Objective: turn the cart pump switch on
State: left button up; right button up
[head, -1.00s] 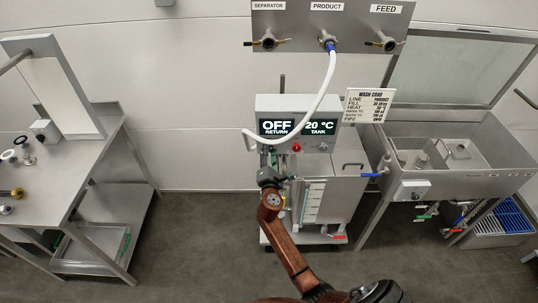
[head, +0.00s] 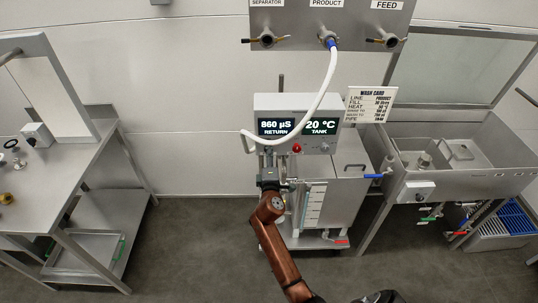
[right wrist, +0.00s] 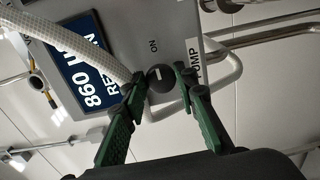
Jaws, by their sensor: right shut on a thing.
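The wash cart (head: 345,185) stands against the wall with two lit displays. The left display (head: 275,127) reads "860 µS RETURN". The right display (head: 321,127) reads "20 °C TANK". My right gripper (head: 269,168) is at the cart panel's lower left. In the right wrist view the green fingers of my right gripper (right wrist: 160,86) are shut on the round black pump switch (right wrist: 161,74). The switch's white mark points roughly toward the "ON" label (right wrist: 154,46), and a "PUMP" label (right wrist: 194,58) is beside it. My left gripper is not in view.
A white hose (head: 322,85) hangs from the product port and curves past the gripper. A red lamp (head: 297,148) is on the panel. A steel sink (head: 465,185) stands at right and a steel table (head: 60,185) at left. Open floor lies between.

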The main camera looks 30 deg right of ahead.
jog(key=shift+f, duration=0.1)
dwell(0.4)
jog(key=o, duration=1.1)
jog(key=shift+s, duration=0.1)
jog(key=v, duration=0.7)
jog(key=shift+s, duration=0.2)
